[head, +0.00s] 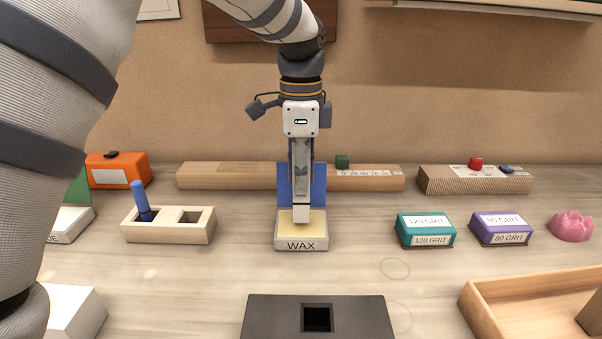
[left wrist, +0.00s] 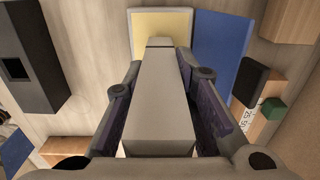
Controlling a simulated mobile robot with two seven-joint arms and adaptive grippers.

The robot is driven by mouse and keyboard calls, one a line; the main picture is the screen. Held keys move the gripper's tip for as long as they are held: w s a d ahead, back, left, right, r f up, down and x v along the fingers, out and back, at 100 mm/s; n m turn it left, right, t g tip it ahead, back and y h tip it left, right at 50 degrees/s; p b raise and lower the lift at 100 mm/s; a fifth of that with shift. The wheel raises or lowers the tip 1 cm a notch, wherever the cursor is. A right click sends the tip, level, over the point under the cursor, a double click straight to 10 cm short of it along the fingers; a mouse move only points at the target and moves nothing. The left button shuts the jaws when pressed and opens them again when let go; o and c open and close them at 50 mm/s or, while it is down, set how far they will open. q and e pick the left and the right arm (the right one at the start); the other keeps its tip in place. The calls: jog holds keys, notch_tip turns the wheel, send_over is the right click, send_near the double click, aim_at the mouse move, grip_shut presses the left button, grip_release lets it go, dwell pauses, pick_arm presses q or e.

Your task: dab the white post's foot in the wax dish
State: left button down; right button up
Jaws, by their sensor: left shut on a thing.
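The white post (head: 301,213) is held upright in my left gripper (head: 301,190), and its foot points down at the wax dish. The post also fills the middle of the left wrist view (left wrist: 160,105), between the two fingers. The wax dish (head: 301,245) is a pale block labelled WAX with a yellow top, and the yellow shows beyond the post's foot in the left wrist view (left wrist: 141,26). The foot is over the yellow wax; I cannot tell whether it touches. My right gripper is not in view.
A blue panel (head: 318,185) stands behind the dish. A dark block with a square hole (head: 270,315) lies in front. A wooden holder with a blue peg (head: 168,232) is left; teal (head: 425,230) and purple (head: 501,229) grit blocks are right. A long wooden bar (head: 225,176) lies behind.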

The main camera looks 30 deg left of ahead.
pick_arm(q)
jog(key=shift+f, duration=0.65)
dwell(1.6)
notch_tip(320, 180, up, 7)
dwell(0.6)
dwell(0.6)
